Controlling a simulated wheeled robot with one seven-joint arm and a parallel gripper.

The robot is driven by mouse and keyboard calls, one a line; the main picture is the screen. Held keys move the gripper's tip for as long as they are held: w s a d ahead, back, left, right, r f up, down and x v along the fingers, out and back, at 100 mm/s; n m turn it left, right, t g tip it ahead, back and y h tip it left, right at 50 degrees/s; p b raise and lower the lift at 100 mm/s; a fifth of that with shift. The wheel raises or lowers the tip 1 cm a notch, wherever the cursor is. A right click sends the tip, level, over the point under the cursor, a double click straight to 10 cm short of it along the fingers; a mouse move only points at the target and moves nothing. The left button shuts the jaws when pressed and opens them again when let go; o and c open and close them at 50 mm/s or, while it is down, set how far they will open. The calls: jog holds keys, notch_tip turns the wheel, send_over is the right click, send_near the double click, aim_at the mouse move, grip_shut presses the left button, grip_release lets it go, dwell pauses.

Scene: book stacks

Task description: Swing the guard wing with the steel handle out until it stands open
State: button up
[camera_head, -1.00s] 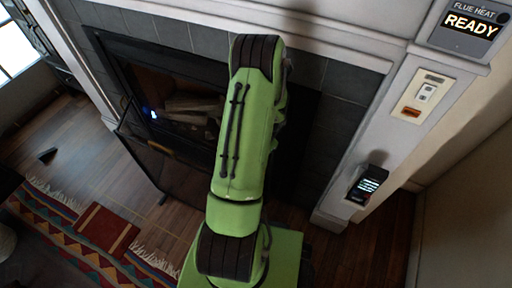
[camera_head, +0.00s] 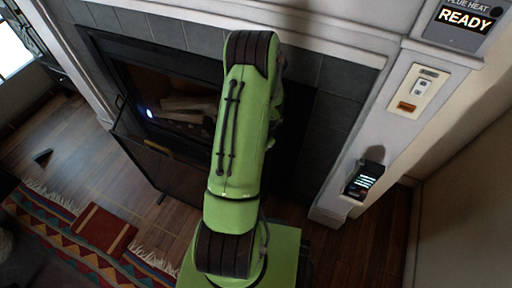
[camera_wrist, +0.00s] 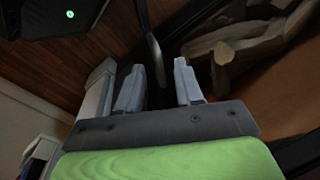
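In the wrist view a grey, slightly curved metal bar (camera_wrist: 153,50), which looks like the steel handle, runs down between the fingers of my gripper (camera_wrist: 159,80). The fingers are apart, one on each side of the bar; I cannot tell whether either touches it. In the head view a dark mesh guard wing (camera_head: 150,160) with a brass-coloured handle (camera_head: 158,148) stands swung out at the left of the fireplace. My green arm hides my gripper, the steel handle and the right part of the fireplace opening there.
Logs lie in the firebox (camera_head: 185,103), also at the upper right of the wrist view (camera_wrist: 225,55). A patterned rug (camera_head: 75,228) lies at the lower left. Wood floor there is clear.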

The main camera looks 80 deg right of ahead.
notch_tip(320, 180, up, 15)
jog(key=s+a+p, duration=0.1)
jog(key=s+p, duration=0.1)
jog(key=p, duration=0.3)
jog(key=shift+s+a+r, duration=0.15)
jog(key=shift+s+a, duration=0.05)
jog(key=shift+a, duration=0.2)
